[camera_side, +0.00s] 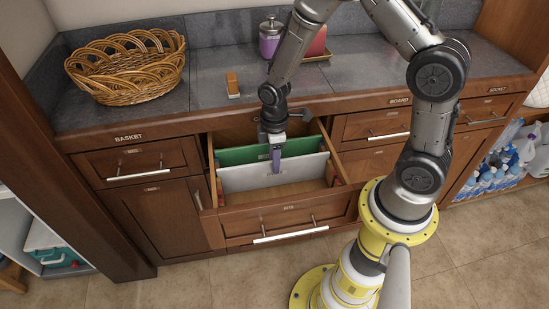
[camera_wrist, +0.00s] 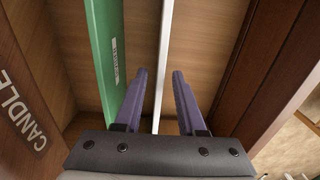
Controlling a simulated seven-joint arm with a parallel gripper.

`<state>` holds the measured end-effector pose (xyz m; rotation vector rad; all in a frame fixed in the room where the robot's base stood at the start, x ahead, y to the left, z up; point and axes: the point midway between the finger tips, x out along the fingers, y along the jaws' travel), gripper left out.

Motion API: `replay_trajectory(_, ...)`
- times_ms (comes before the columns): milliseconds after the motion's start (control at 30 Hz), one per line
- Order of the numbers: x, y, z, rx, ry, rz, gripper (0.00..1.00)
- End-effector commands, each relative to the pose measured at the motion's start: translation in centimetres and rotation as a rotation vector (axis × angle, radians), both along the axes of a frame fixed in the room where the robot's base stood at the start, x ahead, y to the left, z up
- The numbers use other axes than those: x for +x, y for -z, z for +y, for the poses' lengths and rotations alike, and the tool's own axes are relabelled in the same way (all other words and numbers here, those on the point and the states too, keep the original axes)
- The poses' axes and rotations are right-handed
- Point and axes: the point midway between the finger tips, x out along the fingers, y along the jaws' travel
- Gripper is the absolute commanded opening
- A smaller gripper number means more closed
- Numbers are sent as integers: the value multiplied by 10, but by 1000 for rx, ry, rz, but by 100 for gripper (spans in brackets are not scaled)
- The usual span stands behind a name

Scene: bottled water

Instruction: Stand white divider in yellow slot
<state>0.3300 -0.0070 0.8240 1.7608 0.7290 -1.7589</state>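The white divider (camera_side: 245,178) stands upright in the open drawer (camera_side: 284,213), in front of the green divider (camera_side: 240,155). In the wrist view the white divider (camera_wrist: 166,40) shows as a thin edge, with the labelled green divider (camera_wrist: 104,50) to its left. My gripper (camera_side: 276,166) reaches down into the drawer at the white divider. In the wrist view its two purple fingers (camera_wrist: 160,76) are apart, one on each side of the white divider, with visible gaps. I cannot make out a yellow slot in either view.
Wooden drawer walls stand close around the dividers; one side reads CANDLE (camera_wrist: 20,110) in the wrist view. Bottles (camera_side: 490,180) fill a shelf at right.

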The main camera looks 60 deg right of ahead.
Motion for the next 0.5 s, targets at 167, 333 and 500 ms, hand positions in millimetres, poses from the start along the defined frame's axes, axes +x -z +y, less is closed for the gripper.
replay_trajectory(167,0,0,0,0,0,0,46)
replay_trajectory(333,0,-1,0,0,0,1,46)
replay_trajectory(500,1,-19,0,0,0,-4,46)
